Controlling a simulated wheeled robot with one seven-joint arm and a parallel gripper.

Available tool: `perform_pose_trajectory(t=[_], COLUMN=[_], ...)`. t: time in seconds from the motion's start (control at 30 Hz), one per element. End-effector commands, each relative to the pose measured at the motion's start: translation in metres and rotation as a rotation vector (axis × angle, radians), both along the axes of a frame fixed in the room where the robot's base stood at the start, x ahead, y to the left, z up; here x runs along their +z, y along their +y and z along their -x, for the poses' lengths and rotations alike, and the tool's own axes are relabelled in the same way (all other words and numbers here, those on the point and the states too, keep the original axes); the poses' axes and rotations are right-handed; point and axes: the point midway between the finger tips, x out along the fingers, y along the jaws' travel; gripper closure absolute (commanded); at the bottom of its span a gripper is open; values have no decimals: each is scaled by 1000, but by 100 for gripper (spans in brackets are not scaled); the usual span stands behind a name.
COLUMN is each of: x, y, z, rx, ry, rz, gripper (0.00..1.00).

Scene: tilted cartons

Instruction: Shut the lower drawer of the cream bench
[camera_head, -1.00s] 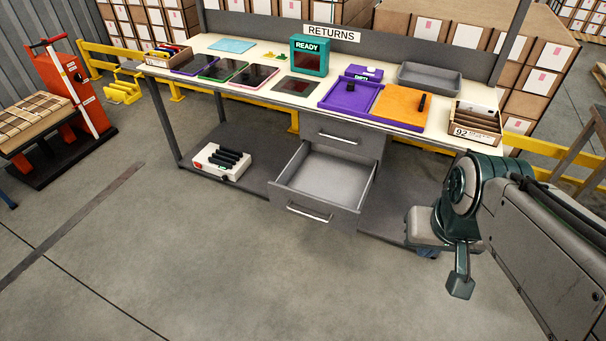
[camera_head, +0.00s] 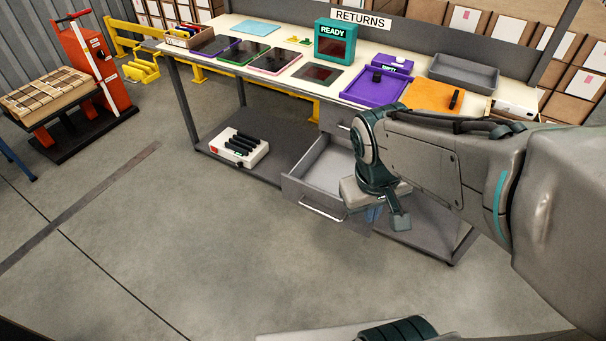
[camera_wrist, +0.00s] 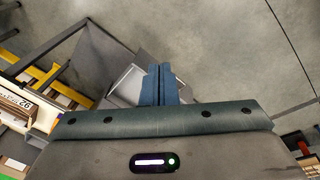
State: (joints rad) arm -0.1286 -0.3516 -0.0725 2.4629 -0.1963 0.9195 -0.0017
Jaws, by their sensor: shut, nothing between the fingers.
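The cream-topped bench (camera_head: 287,77) has a grey drawer unit under it. Its lower drawer (camera_head: 327,165) is pulled out and empty, with a bar handle (camera_head: 322,212) on its front. The upper drawer (camera_head: 335,121) looks closed and is partly hidden by my arm. My gripper (camera_head: 375,214) is at the right of the lower drawer's front, mostly hidden behind my wrist. In the wrist view its blue fingers (camera_wrist: 160,70) are together and empty, with part of the light grey drawer (camera_wrist: 126,86) just left of them. I cannot tell whether they touch it.
A white box with black slots (camera_head: 240,147) sits on the bench's low shelf, left of the drawer. Trays, tablets and a READY box (camera_head: 335,42) stand on the bench top. An orange lift (camera_head: 90,75) is at far left. The floor before the bench is clear.

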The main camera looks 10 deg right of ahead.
Motion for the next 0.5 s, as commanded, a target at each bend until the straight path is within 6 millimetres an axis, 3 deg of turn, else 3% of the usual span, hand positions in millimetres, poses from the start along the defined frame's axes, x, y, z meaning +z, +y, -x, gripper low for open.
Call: perform_pose_trajectory(t=[0.03, 0.1, 0.5], x=[-34, -62, -206], y=[-2, -7, -19], z=[-8, -19, -99], rx=[57, 139, 635], ry=[51, 111, 388], rz=[50, 132, 670], gripper=[100, 100, 100])
